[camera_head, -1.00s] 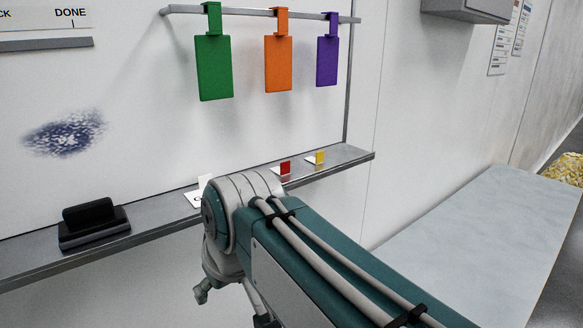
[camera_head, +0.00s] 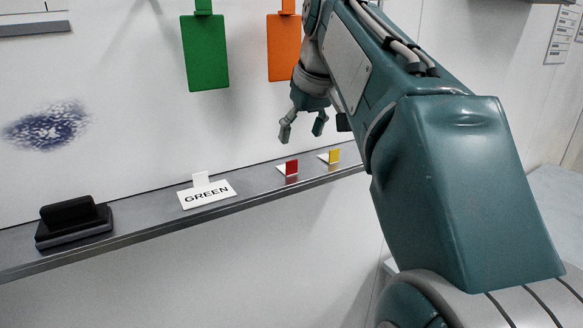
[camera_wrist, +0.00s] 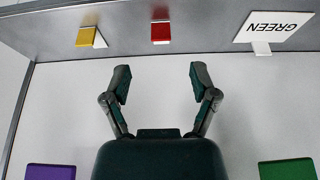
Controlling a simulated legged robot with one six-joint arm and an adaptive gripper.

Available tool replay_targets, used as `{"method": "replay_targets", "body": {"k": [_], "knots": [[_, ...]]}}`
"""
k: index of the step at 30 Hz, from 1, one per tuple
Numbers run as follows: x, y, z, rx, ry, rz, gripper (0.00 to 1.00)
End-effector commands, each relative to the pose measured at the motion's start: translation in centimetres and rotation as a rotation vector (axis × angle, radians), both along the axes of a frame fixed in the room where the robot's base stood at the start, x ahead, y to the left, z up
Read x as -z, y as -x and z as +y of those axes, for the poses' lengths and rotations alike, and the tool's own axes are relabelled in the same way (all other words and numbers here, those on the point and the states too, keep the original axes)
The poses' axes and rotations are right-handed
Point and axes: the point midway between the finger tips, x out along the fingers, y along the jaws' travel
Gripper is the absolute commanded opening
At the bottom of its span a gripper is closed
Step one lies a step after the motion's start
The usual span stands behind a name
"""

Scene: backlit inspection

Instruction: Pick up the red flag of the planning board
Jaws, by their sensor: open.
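The red flag (camera_head: 292,168) stands on the ledge (camera_head: 150,229) of the board, on a small white base. It also shows in the wrist view (camera_wrist: 161,33), beyond the fingertips and about midway between them. My gripper (camera_head: 302,130) is open and empty, pointing down above the ledge, apart from the red flag. Both fingers show in the wrist view (camera_wrist: 158,82) with only the white board between them.
A yellow flag (camera_head: 335,156) stands close to the right of the red one. A white GREEN card (camera_head: 208,193) and a black eraser (camera_head: 74,220) sit farther left. Green (camera_head: 205,52) and orange (camera_head: 284,48) tags hang above the ledge.

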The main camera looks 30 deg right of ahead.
Motion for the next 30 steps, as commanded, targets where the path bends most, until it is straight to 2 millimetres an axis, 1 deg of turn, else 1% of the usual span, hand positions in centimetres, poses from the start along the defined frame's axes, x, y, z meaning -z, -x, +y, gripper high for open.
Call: {"method": "replay_targets", "body": {"k": [1, 3, 9, 13, 18, 21, 26, 27, 28, 29, 30], "knots": [[0.8, -0.3, 0.1, -0.002, 0.000, 0.002, 0.76], [1.7, -0.7, 0.0, -0.002, -0.001, 0.001, 0.76], [3.3, -1.3, -0.6, 0.000, -0.004, 0.000, 0.76], [5.2, -2.2, -0.9, 0.002, -0.006, 0.002, 0.76], [7.1, -3.0, -0.6, 0.000, -0.003, -0.001, 0.76], [7.5, -3.2, -0.5, 0.000, -0.002, -0.002, 0.76], [7.5, -3.2, -0.5, 0.000, -0.002, -0.003, 0.76], [7.5, -3.2, -0.6, 0.000, -0.002, -0.002, 0.71], [7.5, -3.2, -0.6, 0.000, -0.002, -0.002, 0.60], [7.5, -3.2, -0.6, 0.000, -0.002, -0.002, 0.56], [7.5, -3.2, -0.6, 0.000, -0.002, -0.002, 0.49]]}}
